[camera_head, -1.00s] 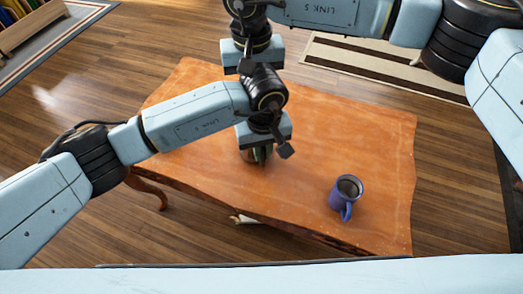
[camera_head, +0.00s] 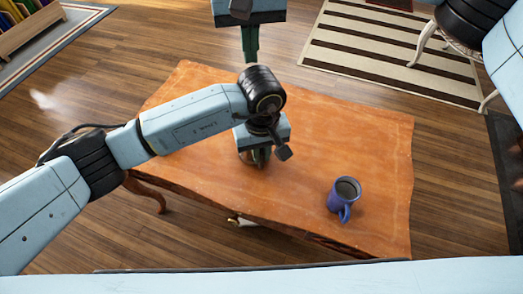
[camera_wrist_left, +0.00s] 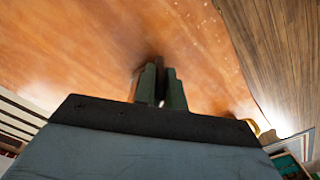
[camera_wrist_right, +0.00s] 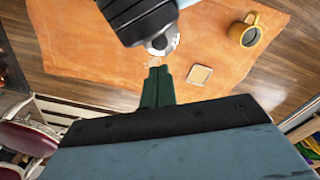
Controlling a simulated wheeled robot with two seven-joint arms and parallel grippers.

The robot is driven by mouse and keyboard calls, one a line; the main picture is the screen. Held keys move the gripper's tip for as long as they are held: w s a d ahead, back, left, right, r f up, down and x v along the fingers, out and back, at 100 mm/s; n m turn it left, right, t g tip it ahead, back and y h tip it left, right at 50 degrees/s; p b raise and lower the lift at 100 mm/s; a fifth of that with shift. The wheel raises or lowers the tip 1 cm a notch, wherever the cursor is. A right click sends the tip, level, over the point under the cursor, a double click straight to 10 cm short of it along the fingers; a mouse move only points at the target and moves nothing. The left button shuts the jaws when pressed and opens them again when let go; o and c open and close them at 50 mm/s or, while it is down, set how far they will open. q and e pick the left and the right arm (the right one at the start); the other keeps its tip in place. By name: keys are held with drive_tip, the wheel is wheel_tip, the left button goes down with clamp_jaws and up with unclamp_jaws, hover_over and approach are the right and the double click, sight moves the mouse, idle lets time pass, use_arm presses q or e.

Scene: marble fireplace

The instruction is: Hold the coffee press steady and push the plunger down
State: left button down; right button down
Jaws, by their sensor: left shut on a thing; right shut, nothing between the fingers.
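The coffee press (camera_head: 246,158) stands on the wooden table, mostly hidden under my left gripper (camera_head: 261,158). Only a small rounded part of it shows in the head view. My left gripper is shut on it; in the left wrist view the fingers (camera_wrist_left: 160,85) have a narrow bright sliver between them. The plunger cannot be made out in the head view. A shiny round piece (camera_wrist_right: 164,43) shows below my dark left arm joint in the right wrist view; I cannot tell whether it is the press top. My right gripper (camera_head: 250,58) is shut and empty, beyond the press near the table's far edge.
A blue mug (camera_head: 343,194) with dark liquid stands at the table's right front. The right wrist view shows a yellow mug (camera_wrist_right: 245,30) and a small square coaster (camera_wrist_right: 200,75). The table's right half (camera_head: 360,135) is mostly clear. A striped rug (camera_head: 400,58) lies beyond.

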use_arm(q)
drive_tip(key=shift+r, duration=0.1)
use_arm(e)
wheel_tip(320, 180, up, 4)
drive_tip(key=shift+r, duration=0.15)
use_arm(q)
drive_tip(key=c, duration=1.4)
unclamp_jaws()
